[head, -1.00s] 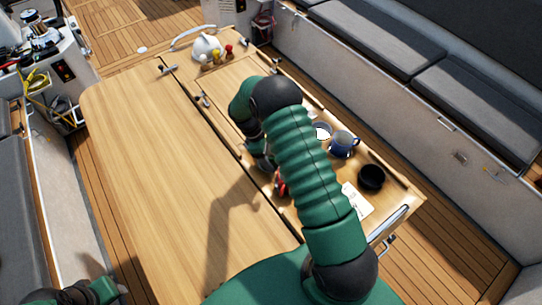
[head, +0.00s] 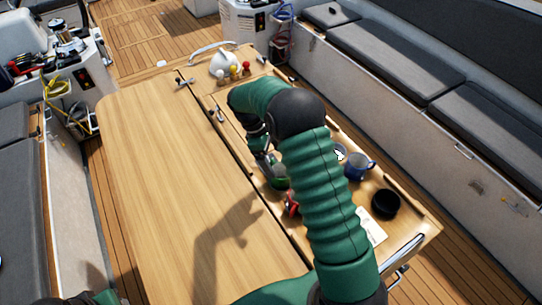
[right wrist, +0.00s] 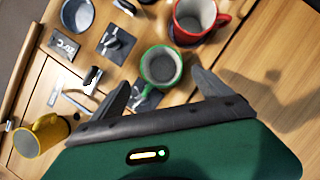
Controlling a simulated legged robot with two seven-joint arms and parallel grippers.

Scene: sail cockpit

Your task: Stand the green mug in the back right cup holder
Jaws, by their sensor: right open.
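The green mug (right wrist: 160,68) stands upright with its mouth facing my right wrist camera, handle toward lower left. My right gripper (right wrist: 161,82) is open, with its fingers to either side of the mug's near part; contact cannot be told. In the head view the right gripper (head: 266,160) is just above the green mug (head: 277,181), mostly hidden by my own arm. The back right cup holder cannot be made out; my arm covers part of that side. Of my left arm only a bit shows at the bottom left, without its gripper.
A red mug (right wrist: 195,18) stands close beyond the green one. A yellow mug (right wrist: 40,137) is at left in the wrist view. The left tabletop (head: 165,190) is clear.

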